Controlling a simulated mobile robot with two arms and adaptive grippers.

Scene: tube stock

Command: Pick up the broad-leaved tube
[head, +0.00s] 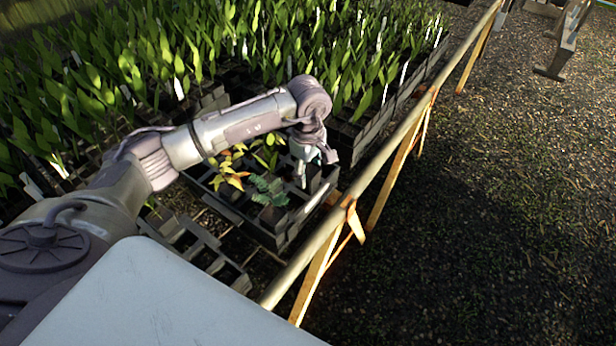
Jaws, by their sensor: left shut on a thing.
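My left gripper (308,170) reaches down at the right end of a dark crate (270,238) near the bench edge. It is shut on a dark tube, mostly hidden by the gripper and wrist; I cannot tell what leaves it bears. Just left of the gripper, a plant with broad green leaves (268,152) shows partly behind my forearm. A blue-green plant (269,192) stands in front of it, and an orange-and-yellow-leaved plant (229,174) is further left. My right gripper is not in view.
Dense trays of green seedlings (170,60) with white labels fill the bench behind. A metal rail (385,152) runs along the bench's right edge on wooden-looking legs. Empty crate cells (195,245) lie at front left. The ground (480,200) right of the rail is clear.

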